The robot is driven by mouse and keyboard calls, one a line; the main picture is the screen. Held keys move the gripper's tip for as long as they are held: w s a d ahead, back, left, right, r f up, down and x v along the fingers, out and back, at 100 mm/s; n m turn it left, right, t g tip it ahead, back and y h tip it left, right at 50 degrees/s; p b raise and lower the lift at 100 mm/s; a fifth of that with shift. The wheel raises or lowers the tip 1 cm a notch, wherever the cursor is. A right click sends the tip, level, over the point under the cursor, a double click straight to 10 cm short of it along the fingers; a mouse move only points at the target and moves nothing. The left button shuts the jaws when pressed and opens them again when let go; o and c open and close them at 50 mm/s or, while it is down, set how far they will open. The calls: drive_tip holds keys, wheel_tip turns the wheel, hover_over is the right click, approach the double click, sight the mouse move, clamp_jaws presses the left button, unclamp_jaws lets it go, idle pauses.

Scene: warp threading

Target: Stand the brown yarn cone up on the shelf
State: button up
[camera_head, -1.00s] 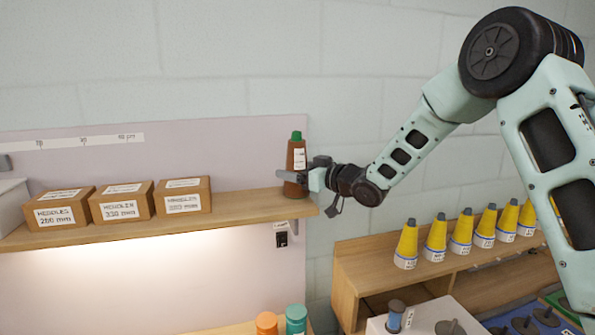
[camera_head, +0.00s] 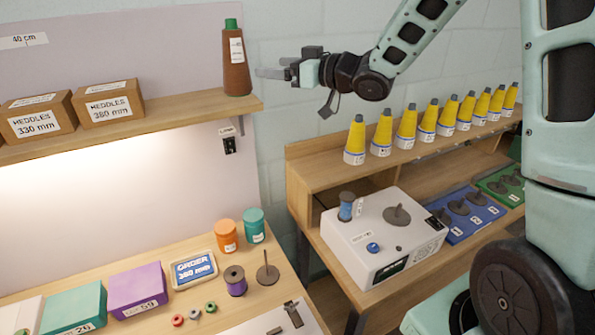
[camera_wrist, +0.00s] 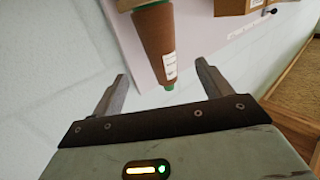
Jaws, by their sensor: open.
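The brown yarn cone (camera_head: 236,66) stands upright on the right end of the wooden shelf (camera_head: 185,112). In the wrist view the cone (camera_wrist: 154,45) appears upside down ahead of the fingers, with a gap between. My gripper (camera_wrist: 163,88) is open, and nothing is between its fingers.
Heddle boxes (camera_head: 108,103) stand left on the shelf. Several yellow cones (camera_head: 406,125) line a lower rack at right. Below are a white machine (camera_head: 385,235), orange (camera_head: 227,237) and teal (camera_head: 254,226) containers, and a purple box (camera_head: 137,290). The wall right of the shelf is clear.

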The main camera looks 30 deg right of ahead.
drive_tip(key=s+a+f+m+g+h, duration=0.1)
drive_tip(key=s+a+f+g+h, duration=0.5)
drive_tip(key=s+a+f, duration=0.55)
drive_tip(key=s+a+f+g+h, duration=0.1)
drive_tip(key=s+g, duration=0.3)
drive_tip(key=s, duration=0.9)
drive_tip(key=s+a+f+n+g+h, duration=0.1)
drive_tip(key=s+g, duration=0.3)
drive_tip(key=s, duration=0.9)
drive_tip(key=shift+s+f+n+h, duration=0.3)
drive_tip(key=shift+s+f+h, duration=0.1)
drive_tip(key=shift+f+h, duration=0.35)
drive_tip(key=shift+r, duration=0.1)
